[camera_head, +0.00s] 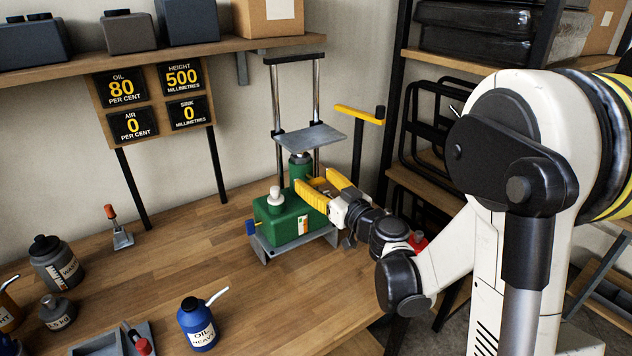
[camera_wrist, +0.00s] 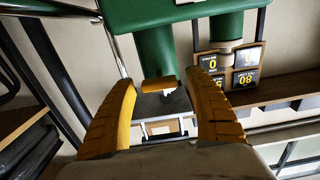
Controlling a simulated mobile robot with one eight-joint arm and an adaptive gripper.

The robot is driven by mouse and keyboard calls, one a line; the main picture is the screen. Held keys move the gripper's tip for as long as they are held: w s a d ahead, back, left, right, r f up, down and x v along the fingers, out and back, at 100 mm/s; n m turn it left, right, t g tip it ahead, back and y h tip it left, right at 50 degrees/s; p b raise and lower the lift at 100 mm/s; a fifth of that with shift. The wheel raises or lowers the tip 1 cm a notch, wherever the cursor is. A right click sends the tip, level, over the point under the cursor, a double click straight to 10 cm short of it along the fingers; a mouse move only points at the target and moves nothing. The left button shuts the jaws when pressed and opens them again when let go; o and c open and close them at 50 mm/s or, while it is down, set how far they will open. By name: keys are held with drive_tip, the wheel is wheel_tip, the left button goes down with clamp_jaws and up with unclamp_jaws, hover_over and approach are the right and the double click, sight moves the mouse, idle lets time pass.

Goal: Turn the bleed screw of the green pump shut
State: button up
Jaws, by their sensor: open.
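The green pump (camera_head: 278,222) stands on a grey base on the wooden bench. It also shows at the top of the upside-down wrist view (camera_wrist: 150,18). My gripper (camera_head: 314,182) is at the pump's right side, its two yellow fingers open. A blue knob (camera_head: 250,228) sticks out at the pump's left.
A grey plate (camera_head: 310,137) stands above the pump between two posts. A yellow lever (camera_head: 357,115) is behind my gripper. A blue oil bottle (camera_head: 197,324) and an orange-handled tool (camera_head: 118,228) are on the bench. The gauge board (camera_head: 154,103) reads oil 80, air 0, height 500, sink 0.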

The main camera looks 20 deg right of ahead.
drive_tip(key=c, duration=1.2)
drive_tip(key=shift+m, duration=0.3)
drive_tip(key=m+b, duration=0.1)
drive_tip(key=m, duration=0.3)
drive_tip(key=shift+d, duration=0.1)
drive_tip(key=m+b, duration=0.1)
drive_tip(key=m, duration=0.3)
drive_tip(key=shift+m, duration=0.4)
drive_tip(key=m, duration=0.2)
drive_tip(key=m+b, duration=0.1)
drive_tip(key=m, duration=0.1)
drive_tip(key=shift+w+d+f+m, duration=0.1)
drive_tip(key=shift+f+m, duration=0.05)
drive_tip(key=shift+m, duration=0.15)
drive_tip(key=shift+m+b, duration=0.35)
drive_tip(key=shift+m, duration=1.55)
